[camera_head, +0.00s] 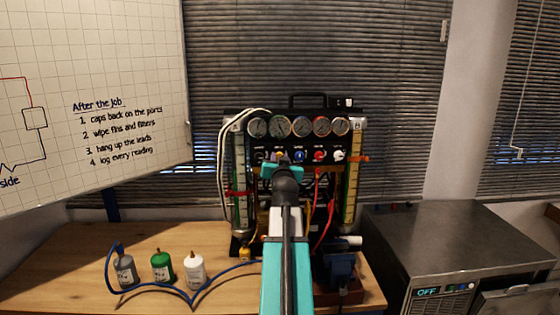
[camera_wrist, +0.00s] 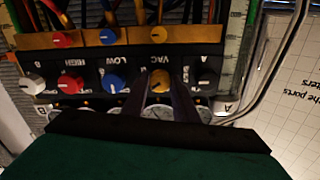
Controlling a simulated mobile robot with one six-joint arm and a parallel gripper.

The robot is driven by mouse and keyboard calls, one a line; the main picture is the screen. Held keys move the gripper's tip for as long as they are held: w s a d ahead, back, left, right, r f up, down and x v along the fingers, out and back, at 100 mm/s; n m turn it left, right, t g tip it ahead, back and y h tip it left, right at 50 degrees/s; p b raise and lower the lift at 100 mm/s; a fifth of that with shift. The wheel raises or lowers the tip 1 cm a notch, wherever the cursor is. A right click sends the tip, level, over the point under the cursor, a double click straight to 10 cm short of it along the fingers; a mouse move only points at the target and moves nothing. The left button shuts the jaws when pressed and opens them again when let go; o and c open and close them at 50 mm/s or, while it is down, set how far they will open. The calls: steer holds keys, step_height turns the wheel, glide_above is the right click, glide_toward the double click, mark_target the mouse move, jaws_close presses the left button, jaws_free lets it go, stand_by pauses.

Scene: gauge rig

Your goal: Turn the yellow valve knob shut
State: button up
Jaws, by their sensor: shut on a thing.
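The yellow valve knob (camera_wrist: 160,80) is on the black front panel of the gauge rig, in the row of coloured knobs. In the wrist view, which sees the panel upside down, my gripper (camera_wrist: 164,90) has its two dark fingers on either side of this knob and is shut on it. The knob's pointer is too small and dark to read surely.
Blue (camera_wrist: 112,82), red (camera_wrist: 70,83) and white (camera_wrist: 34,83) knobs sit to one side, a black knob (camera_wrist: 205,79) to the other. Gauges (camera_head: 301,126) line the panel top. Hoses hang below. Several bottles (camera_head: 162,265) stand on the wooden bench (camera_head: 60,282).

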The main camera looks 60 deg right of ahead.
steer(key=shift+m+p, duration=0.7)
steer(key=shift+m, duration=2.9)
steer(key=o, duration=1.1)
steer(key=shift+c, duration=0.2)
steer(key=shift+s+a, duration=0.1)
